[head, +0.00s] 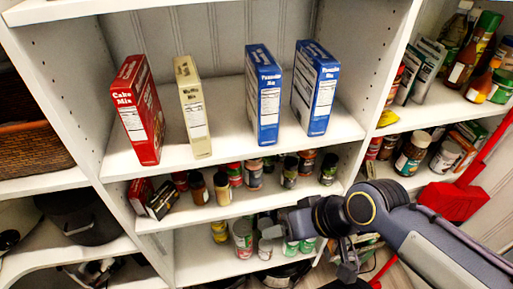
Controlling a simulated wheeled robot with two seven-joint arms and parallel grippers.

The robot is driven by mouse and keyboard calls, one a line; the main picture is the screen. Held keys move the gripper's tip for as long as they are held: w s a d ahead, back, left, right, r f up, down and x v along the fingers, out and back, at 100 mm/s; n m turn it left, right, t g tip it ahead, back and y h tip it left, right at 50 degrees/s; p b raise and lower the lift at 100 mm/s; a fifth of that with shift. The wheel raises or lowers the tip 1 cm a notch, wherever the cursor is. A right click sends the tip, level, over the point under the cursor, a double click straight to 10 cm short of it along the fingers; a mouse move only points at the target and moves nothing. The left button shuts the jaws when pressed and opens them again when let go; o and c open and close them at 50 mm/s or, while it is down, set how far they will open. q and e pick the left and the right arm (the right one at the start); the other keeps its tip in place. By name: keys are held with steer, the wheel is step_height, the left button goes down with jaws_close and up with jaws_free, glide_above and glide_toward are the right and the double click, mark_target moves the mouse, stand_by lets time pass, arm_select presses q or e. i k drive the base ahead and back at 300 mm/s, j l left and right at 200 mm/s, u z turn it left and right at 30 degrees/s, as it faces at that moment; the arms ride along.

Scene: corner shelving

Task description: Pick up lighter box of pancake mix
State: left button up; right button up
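Two blue boxes labelled as pancake mix stand upright on the white shelf in the head view. One is the left pancake box (264,97) and the other is the right pancake box (315,90), with a gap between them. They look alike in colour, and I cannot tell which is lighter. My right gripper (347,268) hangs at the bottom, below and in front of the shelf and apart from both boxes. My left gripper is out of view.
A red cake mix box (137,112) and a cream muffin mix box (192,108) stand left on the same shelf (228,152). Cans and jars fill the shelves below. Side panels bound the bay. Bottles stand at right, near a red dustpan (455,200).

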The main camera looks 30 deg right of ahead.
mark_target(316, 72)
steer(key=l+z, duration=0.35)
steer(key=z, duration=0.15)
steer(key=i+l+z, duration=0.1)
steer(key=l+z, duration=0.2)
steer(key=z, duration=0.15)
